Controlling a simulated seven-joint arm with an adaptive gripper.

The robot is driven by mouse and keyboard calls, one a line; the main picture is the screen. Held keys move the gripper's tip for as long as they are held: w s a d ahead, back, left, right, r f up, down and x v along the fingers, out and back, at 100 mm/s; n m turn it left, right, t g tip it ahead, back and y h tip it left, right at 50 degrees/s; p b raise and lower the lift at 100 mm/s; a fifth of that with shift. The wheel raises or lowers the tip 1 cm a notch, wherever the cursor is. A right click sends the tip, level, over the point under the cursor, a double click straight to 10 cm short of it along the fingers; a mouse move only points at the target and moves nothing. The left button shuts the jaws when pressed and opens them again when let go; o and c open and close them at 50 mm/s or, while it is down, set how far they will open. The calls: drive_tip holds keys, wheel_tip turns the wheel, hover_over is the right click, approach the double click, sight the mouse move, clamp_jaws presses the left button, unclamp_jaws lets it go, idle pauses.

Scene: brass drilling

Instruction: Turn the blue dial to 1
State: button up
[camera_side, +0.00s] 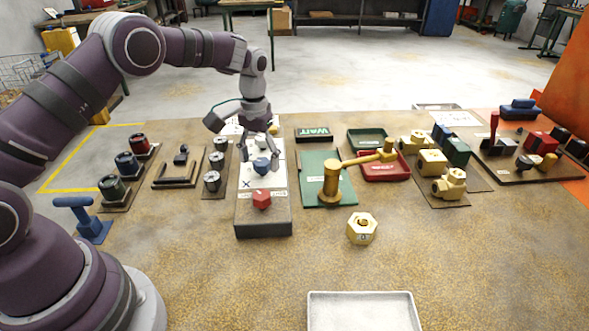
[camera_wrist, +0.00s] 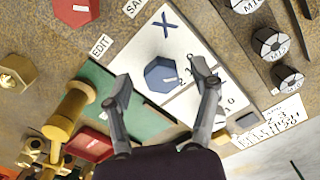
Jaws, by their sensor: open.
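The blue dial (camera_side: 262,166) sits on the white face of a grey block (camera_side: 264,228), with an X mark nearer the camera. In the wrist view the blue dial (camera_wrist: 162,74) is an octagonal knob with a pale pointer line, and digits are printed beside it, partly hidden by a finger. My gripper (camera_side: 258,150) is over the panel in the side view. In the wrist view my gripper (camera_wrist: 161,82) is open, with one finger on each side of the dial. I cannot tell whether either finger touches it.
A red knob (camera_side: 262,199) is on the same block, nearer the camera. A brass drill-like fixture (camera_side: 331,186) stands on a green plate to the right. Dark round parts (camera_side: 212,181) stand to the left. A brass hex nut (camera_side: 362,228) and a white tray (camera_side: 364,312) are in front.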

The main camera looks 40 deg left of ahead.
drive_tip(key=shift+f, duration=0.3)
drive_tip(key=shift+c, duration=0.4)
clamp_jaws()
drive_tip(key=shift+m, duration=0.3)
drive_tip(key=shift+a+m, duration=0.2)
drive_tip(key=shift+m, duration=2.4)
